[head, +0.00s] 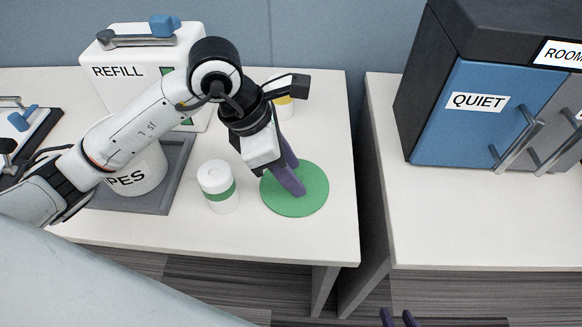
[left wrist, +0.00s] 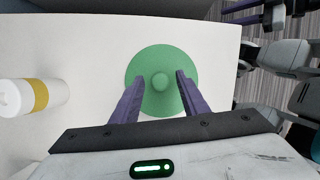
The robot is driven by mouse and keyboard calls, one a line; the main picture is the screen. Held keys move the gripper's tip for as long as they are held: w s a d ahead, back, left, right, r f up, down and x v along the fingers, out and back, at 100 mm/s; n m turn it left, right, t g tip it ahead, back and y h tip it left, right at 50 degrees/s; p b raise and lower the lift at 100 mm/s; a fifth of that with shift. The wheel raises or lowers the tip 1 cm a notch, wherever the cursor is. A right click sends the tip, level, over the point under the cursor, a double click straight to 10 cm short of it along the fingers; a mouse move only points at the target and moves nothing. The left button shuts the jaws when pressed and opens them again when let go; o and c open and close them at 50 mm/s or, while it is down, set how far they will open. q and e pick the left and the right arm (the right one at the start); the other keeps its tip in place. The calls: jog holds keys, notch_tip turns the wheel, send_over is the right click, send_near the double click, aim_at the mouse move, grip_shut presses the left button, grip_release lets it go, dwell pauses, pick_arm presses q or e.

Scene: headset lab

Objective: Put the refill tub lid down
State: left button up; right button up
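The green round lid (head: 312,201) lies flat on the white table near its right end, as far as I can tell. In the left wrist view the lid (left wrist: 160,58) has a small round knob in the middle. My left gripper (head: 293,180) is over the lid with its purple fingers pointing down. In the left wrist view its fingers (left wrist: 158,88) stand apart on either side of the knob, with gaps between. My right gripper (head: 398,318) shows only its two purple fingertips at the bottom edge, apart and with nothing seen between them.
A white jar with a green band (head: 218,187) stands left of the lid. A yellow-banded jar (left wrist: 35,97) stands beyond it. A white REFILL box (head: 118,88) and a tub in a grey tray (head: 178,165) are farther left. A blue QUIET cabinet (head: 470,125) stands on the right table, across a gap.

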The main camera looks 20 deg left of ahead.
pick_arm(q)
jog(key=shift+r+p, duration=0.25)
jog(key=shift+p, duration=0.05)
jog(key=v, duration=1.1)
jog(key=shift+r, duration=0.4)
jog(key=shift+s+a, duration=0.1)
jog(key=shift+a, duration=0.05)
